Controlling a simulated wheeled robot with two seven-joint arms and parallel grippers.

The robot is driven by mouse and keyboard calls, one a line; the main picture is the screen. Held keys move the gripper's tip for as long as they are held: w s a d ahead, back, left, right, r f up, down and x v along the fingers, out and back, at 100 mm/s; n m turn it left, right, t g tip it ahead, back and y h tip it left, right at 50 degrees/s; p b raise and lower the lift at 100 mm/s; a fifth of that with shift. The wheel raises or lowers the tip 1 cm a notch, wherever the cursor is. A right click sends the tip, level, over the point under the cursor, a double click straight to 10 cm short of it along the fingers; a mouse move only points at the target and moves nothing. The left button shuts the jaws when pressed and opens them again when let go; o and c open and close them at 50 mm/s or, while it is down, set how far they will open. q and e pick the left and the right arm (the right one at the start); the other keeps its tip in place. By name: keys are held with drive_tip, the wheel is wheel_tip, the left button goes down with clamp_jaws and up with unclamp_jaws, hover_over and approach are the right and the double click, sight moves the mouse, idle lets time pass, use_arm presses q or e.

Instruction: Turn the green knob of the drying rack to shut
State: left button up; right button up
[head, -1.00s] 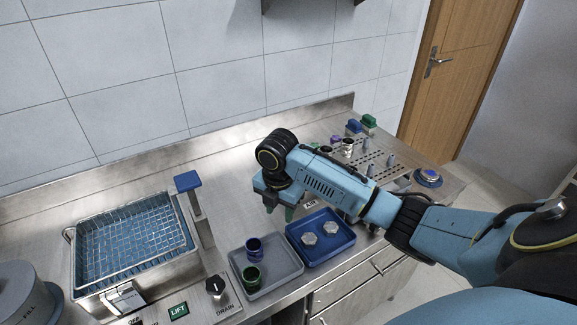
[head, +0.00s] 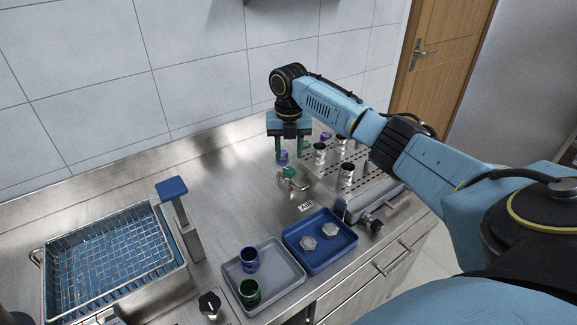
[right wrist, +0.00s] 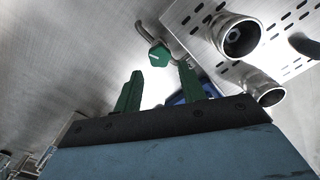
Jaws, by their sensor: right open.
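The green knob (head: 289,172) sits on a metal fitting beside the left end of the drying rack (head: 382,178), a perforated steel plate bearing several metal cups. In the right wrist view the green knob (right wrist: 159,55) is faceted with a pale mark and lies just beyond the fingertips, between their lines. My right gripper (head: 291,151) points down above and slightly behind the green knob in the head view. Its two green fingers are apart and empty in the right wrist view (right wrist: 160,72). My left gripper is out of view.
A blue tray (head: 349,238) with two metal nuts and a grey tray (head: 230,272) with a blue and a green cup stand in front. A wire basket (head: 110,250) sits in a bath at left. A black knob (head: 209,304) is near the front. Bare counter lies left of the gripper.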

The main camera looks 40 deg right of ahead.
sight(289, 169)
wheel_tip(289, 169, down, 6)
drive_tip(key=shift+r, duration=0.15)
